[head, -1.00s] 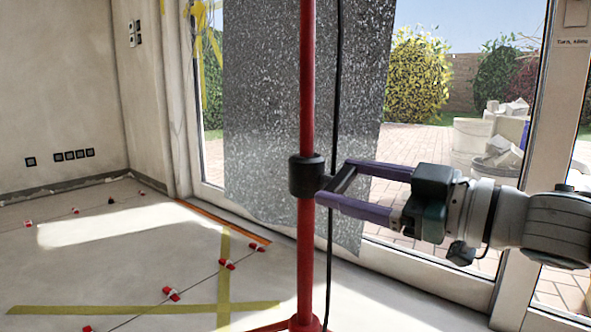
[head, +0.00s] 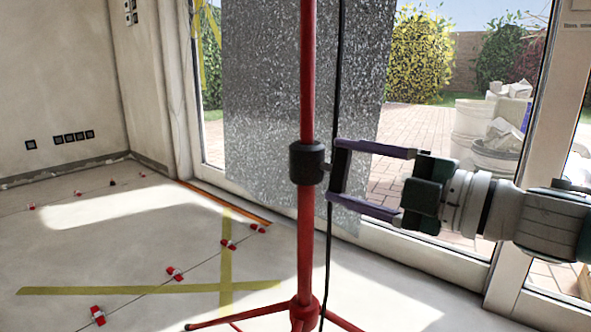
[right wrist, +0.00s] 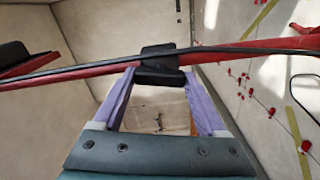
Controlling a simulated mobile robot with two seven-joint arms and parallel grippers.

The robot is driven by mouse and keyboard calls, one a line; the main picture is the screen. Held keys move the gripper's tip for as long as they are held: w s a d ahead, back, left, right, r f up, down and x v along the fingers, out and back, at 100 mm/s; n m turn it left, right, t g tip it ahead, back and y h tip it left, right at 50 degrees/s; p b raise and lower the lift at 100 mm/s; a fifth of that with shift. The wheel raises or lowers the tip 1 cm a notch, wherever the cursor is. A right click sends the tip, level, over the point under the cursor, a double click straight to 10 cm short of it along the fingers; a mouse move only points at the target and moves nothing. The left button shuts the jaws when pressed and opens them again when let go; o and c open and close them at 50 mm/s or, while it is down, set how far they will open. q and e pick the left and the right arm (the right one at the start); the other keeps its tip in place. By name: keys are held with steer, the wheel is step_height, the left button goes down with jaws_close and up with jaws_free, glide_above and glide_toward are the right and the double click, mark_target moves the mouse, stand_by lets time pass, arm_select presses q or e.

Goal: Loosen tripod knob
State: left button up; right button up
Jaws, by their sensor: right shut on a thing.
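A red tripod pole (head: 306,90) stands upright with a black collar (head: 306,163) around it. A dark knob bar (head: 340,170) sticks out from the collar's right side on a short stem. My right gripper (head: 337,170) comes in from the right, its two purple fingers one above the other, and is shut on the knob's ends. In the right wrist view, the collar (right wrist: 158,55) and the knob (right wrist: 158,77) lie between the fingertips (right wrist: 158,79), and the knob's far side is hidden. My left gripper is not in view.
A black cable (head: 331,250) hangs beside the pole. A grey speckled sheet (head: 265,110) stands behind it, before the glass doors. The tripod legs (head: 245,317) spread on the floor. Red levelling clips (head: 175,273) and yellow tape (head: 120,290) lie to the left.

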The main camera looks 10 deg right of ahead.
steer(key=shift+n, duration=1.2)
steer(key=o, duration=1.3)
steer(key=shift+s, duration=0.1)
